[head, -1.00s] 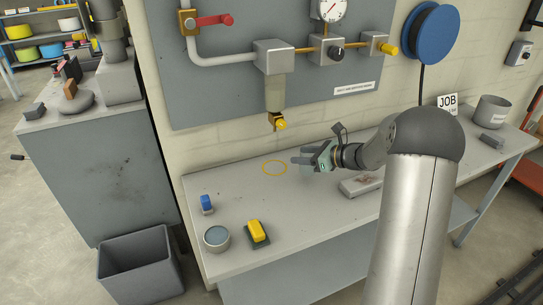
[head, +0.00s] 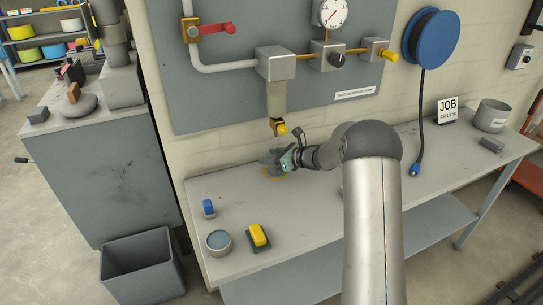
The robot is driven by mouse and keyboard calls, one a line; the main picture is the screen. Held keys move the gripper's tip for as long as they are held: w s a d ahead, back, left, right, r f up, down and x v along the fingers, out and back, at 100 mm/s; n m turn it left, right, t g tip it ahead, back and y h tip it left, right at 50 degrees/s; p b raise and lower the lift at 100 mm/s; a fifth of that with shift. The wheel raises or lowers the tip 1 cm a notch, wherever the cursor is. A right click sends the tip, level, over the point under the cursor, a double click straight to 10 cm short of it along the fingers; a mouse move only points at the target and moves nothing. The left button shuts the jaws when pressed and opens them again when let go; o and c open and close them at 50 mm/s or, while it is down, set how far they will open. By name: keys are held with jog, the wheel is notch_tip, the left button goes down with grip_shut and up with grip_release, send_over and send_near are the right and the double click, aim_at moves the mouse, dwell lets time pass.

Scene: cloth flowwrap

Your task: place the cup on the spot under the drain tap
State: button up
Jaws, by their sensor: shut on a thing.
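My gripper (head: 272,160) is at the back of the bench, low over the marked spot and just below the drain tap. It is shut on the cup, which is small and hard to make out against the grey fingers. The spot is a thin yellow-orange ring (head: 286,177) on the bench top, now mostly covered by my gripper. The drain tap (head: 280,128) has a brass body and a yellow knob, and hangs under a clear-grey bowl on the wall panel. I cannot tell whether the cup touches the bench.
On the bench (head: 320,228) are a blue-topped item (head: 208,207), a round tin (head: 218,243) and a yellow block on a dark pad (head: 258,236) at front left. A JOB card (head: 447,109) and a grey pot (head: 491,115) stand at right. A hose hangs from a blue reel (head: 430,33).

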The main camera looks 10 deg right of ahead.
jog(key=shift+f, duration=0.1)
jog(key=o, duration=1)
jog(key=shift+o, duration=0.2)
